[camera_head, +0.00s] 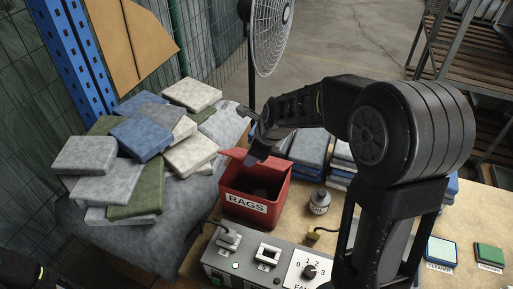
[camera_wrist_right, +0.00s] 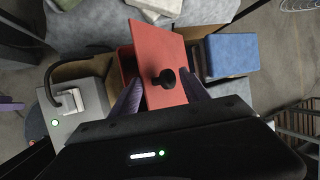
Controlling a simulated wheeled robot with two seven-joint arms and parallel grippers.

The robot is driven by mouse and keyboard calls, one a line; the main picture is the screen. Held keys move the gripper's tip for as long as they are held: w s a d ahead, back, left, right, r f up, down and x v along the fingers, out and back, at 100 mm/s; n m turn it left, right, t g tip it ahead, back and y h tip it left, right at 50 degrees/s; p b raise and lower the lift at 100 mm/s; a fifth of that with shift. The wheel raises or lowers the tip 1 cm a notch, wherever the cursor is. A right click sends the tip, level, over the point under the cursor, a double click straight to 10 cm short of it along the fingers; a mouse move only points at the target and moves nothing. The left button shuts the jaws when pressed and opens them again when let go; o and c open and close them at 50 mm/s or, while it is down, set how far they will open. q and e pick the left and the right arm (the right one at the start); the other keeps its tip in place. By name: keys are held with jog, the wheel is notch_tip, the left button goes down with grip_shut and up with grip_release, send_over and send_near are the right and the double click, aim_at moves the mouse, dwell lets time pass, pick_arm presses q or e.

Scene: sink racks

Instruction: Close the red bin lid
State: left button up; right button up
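The red bin (camera_head: 240,205), labelled RAGS, stands on the table with its dark inside visible from above. Its red lid (camera_head: 233,153) is open, at the bin's back rim, partly hidden by my right gripper (camera_head: 248,136). In the right wrist view the lid (camera_wrist_right: 158,45) shows as a tilted red panel with a black knob (camera_wrist_right: 163,78). My right gripper (camera_wrist_right: 162,88) is open, its two purplish fingers apart on either side of the knob; whether they touch the lid I cannot tell. My left gripper is not in view; only a dark part of my left arm shows at the lower left.
A pile of folded cloths (camera_head: 140,135) lies left of the bin, and more folded stacks (camera_head: 309,147) stand behind and right. A control box (camera_head: 250,258) with switches sits in front. A fan (camera_head: 268,30) stands behind.

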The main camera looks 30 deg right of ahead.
jog(key=shift+v, duration=2.25)
jog(key=shift+s+a+r, duration=0.15)
jog(key=shift+r, duration=0.1)
jog(key=shift+s, duration=0.15)
jog(key=shift+b+v, duration=0.75)
jog(key=shift+v, duration=0.35)
